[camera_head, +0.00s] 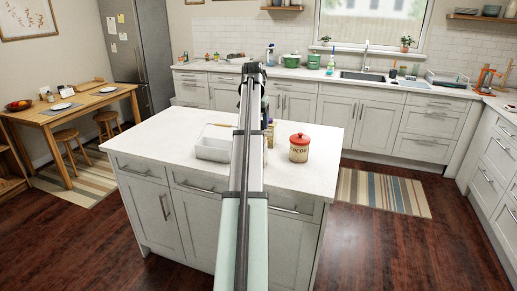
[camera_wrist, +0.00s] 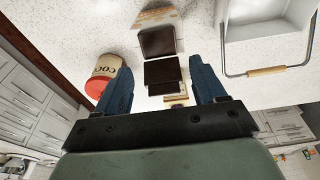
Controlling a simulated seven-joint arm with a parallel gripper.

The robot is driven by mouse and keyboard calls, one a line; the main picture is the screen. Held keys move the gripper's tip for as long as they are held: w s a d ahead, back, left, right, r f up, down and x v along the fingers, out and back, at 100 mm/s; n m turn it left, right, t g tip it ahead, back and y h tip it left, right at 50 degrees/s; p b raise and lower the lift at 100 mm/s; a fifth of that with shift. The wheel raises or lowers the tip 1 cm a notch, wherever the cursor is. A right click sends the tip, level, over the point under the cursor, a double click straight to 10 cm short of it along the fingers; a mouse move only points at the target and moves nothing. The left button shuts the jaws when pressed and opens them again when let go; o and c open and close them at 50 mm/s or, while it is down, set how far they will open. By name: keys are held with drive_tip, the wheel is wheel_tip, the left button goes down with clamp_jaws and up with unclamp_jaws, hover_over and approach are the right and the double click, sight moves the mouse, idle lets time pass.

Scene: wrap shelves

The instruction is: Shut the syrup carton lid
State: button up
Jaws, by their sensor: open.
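The syrup carton (camera_wrist: 156,18) appears in the wrist view as a small box with tan sides and dark brown square panels. It stands on the white counter, between and beyond my fingers. One dark panel (camera_wrist: 162,72) lies nearer my gripper, apart from the other by a pale edge; I cannot tell surely which is the lid and which the opening. My gripper (camera_wrist: 163,66) is open, with one blue finger on each side of the carton and nothing held. In the head view my arm hides most of the carton, leaving a brownish sliver (camera_head: 270,132).
A cocoa tin with a red lid (camera_head: 299,148) stands close to the carton, also showing beside my left finger in the wrist view (camera_wrist: 107,68). A white caddy (camera_head: 213,149) with a wire handle is on the other side. The island's front right counter (camera_head: 305,180) is clear.

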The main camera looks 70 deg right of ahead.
drive_tip(key=shift+r, duration=0.1)
wheel_tip(320, 180, up, 7)
idle(1.2)
idle(0.4)
